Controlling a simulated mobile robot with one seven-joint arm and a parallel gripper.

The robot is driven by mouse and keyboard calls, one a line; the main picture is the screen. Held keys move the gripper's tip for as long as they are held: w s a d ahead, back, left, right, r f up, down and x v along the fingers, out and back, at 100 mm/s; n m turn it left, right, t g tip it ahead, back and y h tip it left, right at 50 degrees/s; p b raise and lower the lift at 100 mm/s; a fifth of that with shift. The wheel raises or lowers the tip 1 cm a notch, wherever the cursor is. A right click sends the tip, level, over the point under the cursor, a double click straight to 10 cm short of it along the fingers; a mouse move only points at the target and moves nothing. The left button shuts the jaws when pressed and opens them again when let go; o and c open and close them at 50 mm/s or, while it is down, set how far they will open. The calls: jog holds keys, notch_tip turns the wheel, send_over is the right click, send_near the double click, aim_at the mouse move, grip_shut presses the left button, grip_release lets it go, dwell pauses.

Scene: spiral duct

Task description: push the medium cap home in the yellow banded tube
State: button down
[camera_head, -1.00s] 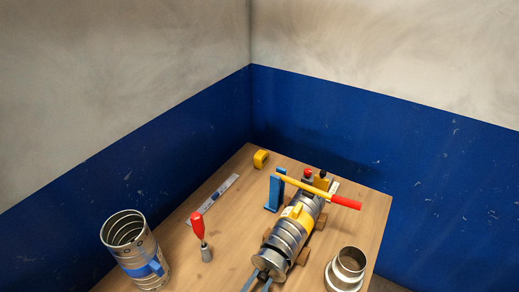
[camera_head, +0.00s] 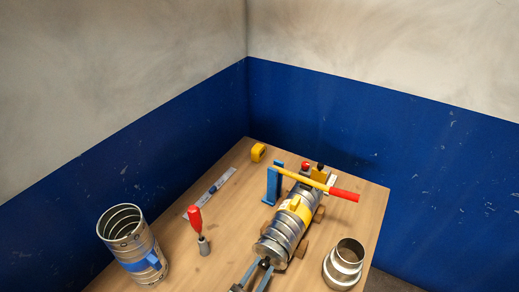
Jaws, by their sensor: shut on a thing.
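The yellow banded tube (camera_head: 287,229) is a silvery spiral duct lying on its side on wooden supports, with a yellow band (camera_head: 298,208) around its upper part. The medium cap (camera_head: 268,250), a round metal disc, is at the tube's near end, lined up with it. How deep it sits in the tube is hard to tell. My gripper (camera_head: 265,264) comes from the bottom edge, its two grey-blue fingers closed on a small dark knob at the cap's face.
A toggle clamp with a yellow lever and red grip (camera_head: 343,195) crosses the tube's far end beside a blue upright (camera_head: 273,185). A stepped metal collar (camera_head: 343,264) stands right. A blue-banded duct (camera_head: 132,244), red-handled tool (camera_head: 196,220), ruler (camera_head: 210,192) and yellow block (camera_head: 258,152) are left.

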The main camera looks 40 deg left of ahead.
jog(key=shift+b+x, duration=0.6)
jog(key=shift+x, duration=0.55)
jog(key=shift+c, duration=2.2)
grip_release()
jog(key=shift+r, duration=0.25)
jog(key=shift+s+d, duration=0.1)
jog(key=v, duration=1.2)
jog(key=shift+s, duration=0.35)
jog(key=shift+d, duration=0.1)
